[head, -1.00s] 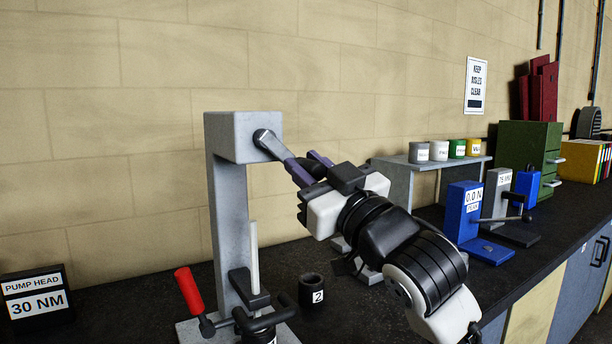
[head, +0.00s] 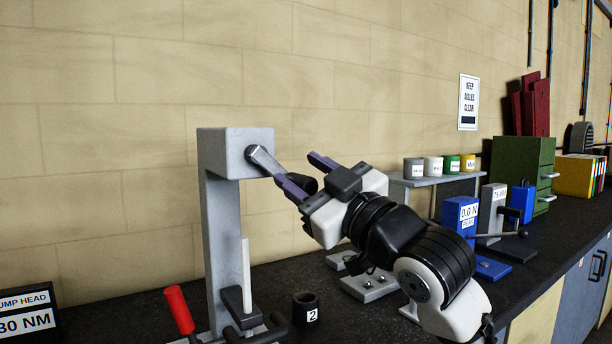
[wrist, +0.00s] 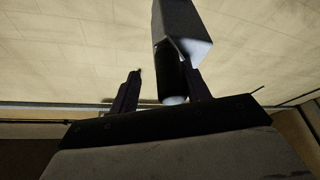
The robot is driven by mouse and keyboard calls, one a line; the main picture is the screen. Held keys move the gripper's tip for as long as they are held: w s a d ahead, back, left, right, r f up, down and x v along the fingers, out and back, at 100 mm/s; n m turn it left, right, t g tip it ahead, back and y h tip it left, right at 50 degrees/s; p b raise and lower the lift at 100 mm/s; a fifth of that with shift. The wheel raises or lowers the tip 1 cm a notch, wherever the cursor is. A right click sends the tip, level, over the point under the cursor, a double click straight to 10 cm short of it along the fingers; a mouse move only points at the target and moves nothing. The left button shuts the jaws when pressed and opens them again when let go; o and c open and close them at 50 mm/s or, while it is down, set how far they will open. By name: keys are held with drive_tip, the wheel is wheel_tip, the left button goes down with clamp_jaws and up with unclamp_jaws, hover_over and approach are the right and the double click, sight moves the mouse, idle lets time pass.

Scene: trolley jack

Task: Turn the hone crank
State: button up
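The hone crank is a grey metal arm (head: 266,163) on the front of the grey stand's head (head: 225,153). It slants down to the right and ends in a dark round handle (head: 306,184). My gripper (head: 296,168) is open, with its purple fingers on either side of the handle. I cannot tell whether that finger touches the handle.
Below stand a red-gripped lever (head: 180,310), a white upright rod (head: 246,270) and a black cup marked 2 (head: 305,309). A pump head sign (head: 25,314) is at lower left. The wall is behind.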

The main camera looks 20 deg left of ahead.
drive_tip(key=b+v, duration=0.4)
drive_tip(key=v, duration=0.9)
drive_tip(key=shift+d+b, duration=0.35)
drive_tip(key=shift+b, duration=0.05)
drive_tip(key=shift+s+d+f, duration=0.1)
drive_tip(key=shift+s+f, duration=0.05)
